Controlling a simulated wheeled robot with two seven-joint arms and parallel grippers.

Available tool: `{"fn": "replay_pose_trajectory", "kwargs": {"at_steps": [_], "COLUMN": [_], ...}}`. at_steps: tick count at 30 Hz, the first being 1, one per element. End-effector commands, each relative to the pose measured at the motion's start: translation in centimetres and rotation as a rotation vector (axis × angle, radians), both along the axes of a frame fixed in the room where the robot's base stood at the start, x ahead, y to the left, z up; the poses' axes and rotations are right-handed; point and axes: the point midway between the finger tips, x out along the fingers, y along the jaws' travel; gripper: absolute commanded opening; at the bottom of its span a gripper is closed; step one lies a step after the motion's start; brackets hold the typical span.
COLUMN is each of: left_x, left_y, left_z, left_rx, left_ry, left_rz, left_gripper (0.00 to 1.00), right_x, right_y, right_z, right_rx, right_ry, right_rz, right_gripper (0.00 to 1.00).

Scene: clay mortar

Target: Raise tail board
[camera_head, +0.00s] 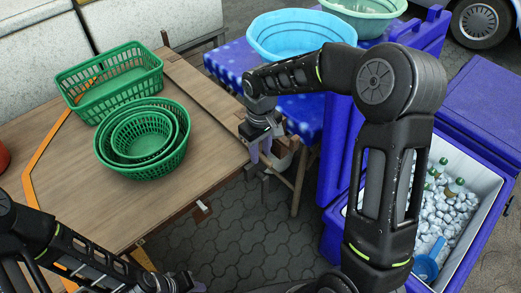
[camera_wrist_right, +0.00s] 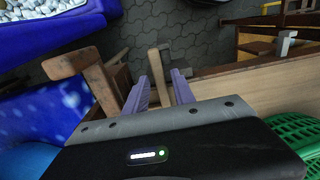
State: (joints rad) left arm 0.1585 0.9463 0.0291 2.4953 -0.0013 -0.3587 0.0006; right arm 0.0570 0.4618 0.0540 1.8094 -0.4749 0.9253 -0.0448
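The flat wooden bed (camera_head: 70,165) fills the left of the head view. A narrower wooden panel (camera_head: 208,100) along its right side, past a seam, looks like the tail board and lies about level with it. Its wooden edge also shows in the right wrist view (camera_wrist_right: 240,85). My right gripper (camera_head: 260,155) is beside the panel's right edge, pointing down, its purple fingers apart. In the wrist view a wooden post (camera_wrist_right: 159,70) appears between the fingertips; I cannot tell whether it is between or beyond them. My left gripper (camera_head: 180,285) is partly cut off at the bottom.
Nested round green baskets (camera_head: 143,138) and a rectangular green basket (camera_head: 110,82) stand on the bed. A blue basin (camera_head: 300,35) sits on a blue-covered table at the back. A blue cooler (camera_head: 465,205) with ice and bottles stands right. Paving (camera_head: 240,235) is open in front.

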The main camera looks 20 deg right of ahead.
Motion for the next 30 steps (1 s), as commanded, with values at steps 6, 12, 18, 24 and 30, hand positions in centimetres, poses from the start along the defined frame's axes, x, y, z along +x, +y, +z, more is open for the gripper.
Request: {"fn": "replay_pose_trajectory", "kwargs": {"at_steps": [6, 12, 18, 24, 30], "left_x": [0.00, 0.00, 0.00, 0.00, 0.00], "left_y": [0.00, 0.00, 0.00, 0.00, 0.00], "left_z": [0.00, 0.00, 0.00, 0.00, 0.00], "left_rx": [0.000, 0.000, 0.000, 0.000, 0.000], "left_ry": [0.000, 0.000, 0.000, 0.000, 0.000], "left_rz": [0.000, 0.000, 0.000, 0.000, 0.000], "left_gripper": [0.26, 0.26, 0.26, 0.26, 0.26], "right_x": [0.02, 0.02, 0.03, 0.03, 0.03], "right_y": [0.01, 0.01, 0.01, 0.02, 0.02], "right_z": [0.04, 0.04, 0.05, 0.05, 0.06], "right_rx": [0.000, 0.000, 0.000, 0.000, 0.000], "right_ry": [-0.001, -0.001, -0.001, -0.001, -0.001], "right_rz": [0.000, 0.000, 0.000, 0.000, 0.000], "right_gripper": [0.12, 0.00, 0.00, 0.00, 0.00]}}
